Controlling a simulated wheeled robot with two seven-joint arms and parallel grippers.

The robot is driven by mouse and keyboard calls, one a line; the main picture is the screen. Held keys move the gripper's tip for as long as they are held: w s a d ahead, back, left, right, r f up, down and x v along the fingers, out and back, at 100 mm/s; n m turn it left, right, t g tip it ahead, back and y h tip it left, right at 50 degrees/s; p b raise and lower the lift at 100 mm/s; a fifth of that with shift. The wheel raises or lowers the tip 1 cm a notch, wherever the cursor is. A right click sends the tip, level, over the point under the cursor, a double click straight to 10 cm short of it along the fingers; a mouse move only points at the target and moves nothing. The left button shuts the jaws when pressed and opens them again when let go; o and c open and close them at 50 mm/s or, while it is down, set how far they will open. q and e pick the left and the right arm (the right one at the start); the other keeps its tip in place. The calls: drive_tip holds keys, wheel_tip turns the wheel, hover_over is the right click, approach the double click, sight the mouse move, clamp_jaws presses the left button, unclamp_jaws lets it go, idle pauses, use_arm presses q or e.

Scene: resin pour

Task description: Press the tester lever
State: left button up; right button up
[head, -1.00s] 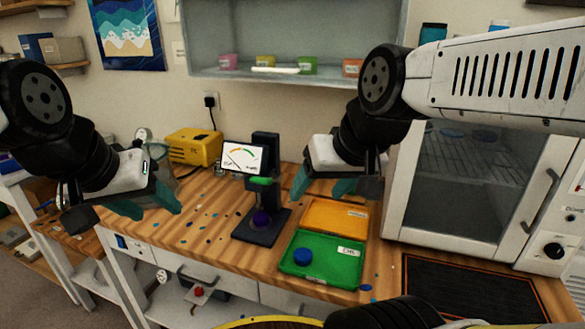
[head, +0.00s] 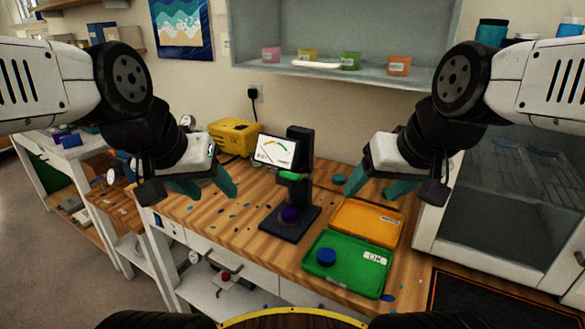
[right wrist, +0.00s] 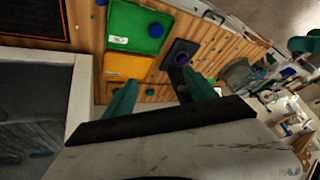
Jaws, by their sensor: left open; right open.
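The tester (head: 298,183) is a dark stand on the wooden bench, with a dial display (head: 273,151) on its left. A green lever (head: 292,176) sticks out from its column. A purple round piece (head: 290,214) sits on its base, and it also shows in the right wrist view (right wrist: 181,58). My left gripper (head: 208,194) is open and empty, to the left of the tester above the bench. My right gripper (head: 368,188) is open and empty, to the right of the tester, above the bench behind the orange tray. Neither gripper touches the lever.
A green tray (head: 345,281) marked OK holds a blue disc (head: 326,257), with an orange tray (head: 366,222) behind it. A white oven-like cabinet (head: 432,235) is at the right. Small chips lie scattered on the bench.

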drive_tip(key=shift+w+r, duration=0.15)
drive_tip(key=c, duration=0.6)
drive_tip(key=shift+n+g, duration=0.8)
drive_tip(key=w+r, duration=0.1)
drive_tip(key=w+a+r, duration=0.1)
drive_tip(key=w+r, duration=0.1)
drive_tip(key=shift+w+r, duration=0.15)
clamp_jaws()
drive_tip(key=w+a+r+n+g, duration=0.3)
drive_tip(key=w+a+n+g, duration=0.1)
drive_tip(key=w, duration=0.5)
drive_tip(key=w+a+r+n+g, duration=0.2)
drive_tip(key=w+a+n+g, duration=0.3)
drive_tip(key=w, duration=0.4)
drive_tip(key=shift+a+r+n, duration=0.4)
drive_tip(key=shift+a, duration=0.2)
